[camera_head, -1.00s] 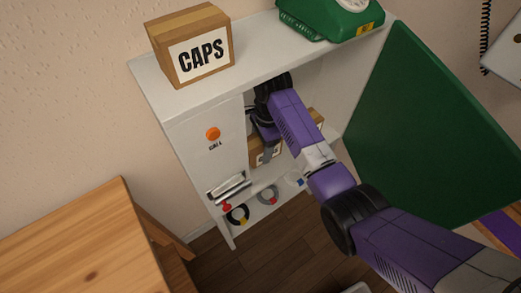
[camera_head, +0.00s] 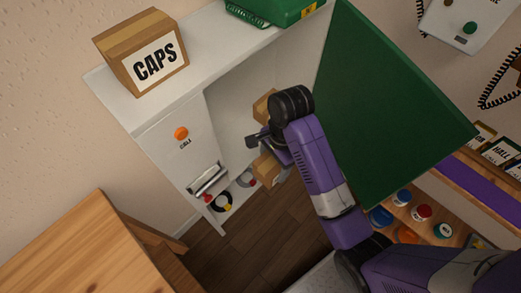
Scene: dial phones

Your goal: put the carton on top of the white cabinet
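The white cabinet (camera_head: 160,120) stands at the centre left with its green door (camera_head: 385,110) swung open. My gripper (camera_head: 264,143) is in front of the cabinet's opening, below the level of the top. It appears shut on a brown carton, whose visible parts show above the gripper (camera_head: 264,106) and below it (camera_head: 266,168). My gripper and arm hide the middle of this carton. Another brown carton marked CAPS (camera_head: 146,58) sits on the left part of the cabinet top.
A wooden table (camera_head: 80,250) is at lower left. A shelf with colored round items (camera_head: 422,212) is at right. A wall phone (camera_head: 465,22) hangs upper right.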

